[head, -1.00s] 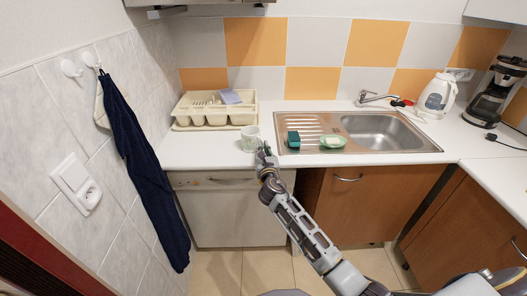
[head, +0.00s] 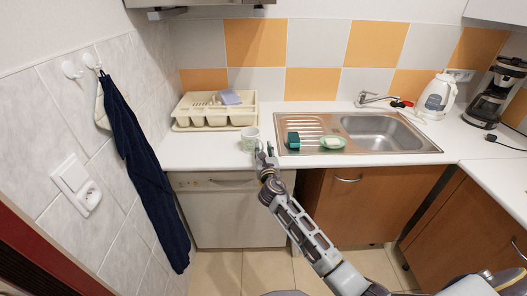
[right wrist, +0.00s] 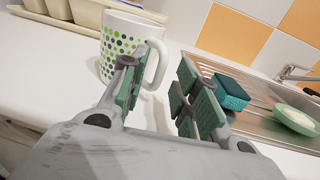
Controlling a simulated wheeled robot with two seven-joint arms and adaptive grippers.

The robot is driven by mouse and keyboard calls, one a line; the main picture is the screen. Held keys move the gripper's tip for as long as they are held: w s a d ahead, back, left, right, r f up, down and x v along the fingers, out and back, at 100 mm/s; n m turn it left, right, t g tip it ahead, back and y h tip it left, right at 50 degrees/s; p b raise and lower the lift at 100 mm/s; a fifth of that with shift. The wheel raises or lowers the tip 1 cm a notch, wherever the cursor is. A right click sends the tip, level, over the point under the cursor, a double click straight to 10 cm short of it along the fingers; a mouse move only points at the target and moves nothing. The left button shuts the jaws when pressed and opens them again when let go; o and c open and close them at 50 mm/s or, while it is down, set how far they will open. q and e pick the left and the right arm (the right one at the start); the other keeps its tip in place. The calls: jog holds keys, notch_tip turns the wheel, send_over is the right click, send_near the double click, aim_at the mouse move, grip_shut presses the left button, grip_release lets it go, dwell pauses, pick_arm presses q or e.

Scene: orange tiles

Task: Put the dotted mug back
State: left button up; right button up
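The white mug with green dots (head: 249,137) stands upright on the white counter, left of the sink and in front of the dish rack. The right wrist view shows the mug (right wrist: 118,46) close up, with its handle facing right toward my fingers. My right gripper (head: 265,151) is at the counter's front edge, just right of the mug. In the right wrist view the gripper (right wrist: 163,82) is open; the handle shows in the gap just beyond the left finger. I cannot tell if they touch. My left gripper is not in view.
A cream dish rack (head: 184,121) stands at the back left. A metal sink (head: 415,146) holds a teal sponge (head: 293,140) and a green-white dish (head: 333,142) on its drainboard. A kettle (head: 436,97) and a coffee maker (head: 490,100) stand at right. Counter left of the mug is clear.

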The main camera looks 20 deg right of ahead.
jog(key=shift+s+f, duration=0.1)
jog(key=shift+s, duration=0.2)
jog(key=shift+s+a, duration=0.2)
jog(key=shift+s, duration=0.5)
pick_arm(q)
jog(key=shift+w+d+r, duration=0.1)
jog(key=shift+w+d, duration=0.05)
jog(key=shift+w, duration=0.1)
pick_arm(e)
jog(key=s+a, duration=0.1)
jog(key=s, duration=0.8)
jog(key=shift+s+a, duration=0.35)
jog(key=shift+a, duration=0.05)
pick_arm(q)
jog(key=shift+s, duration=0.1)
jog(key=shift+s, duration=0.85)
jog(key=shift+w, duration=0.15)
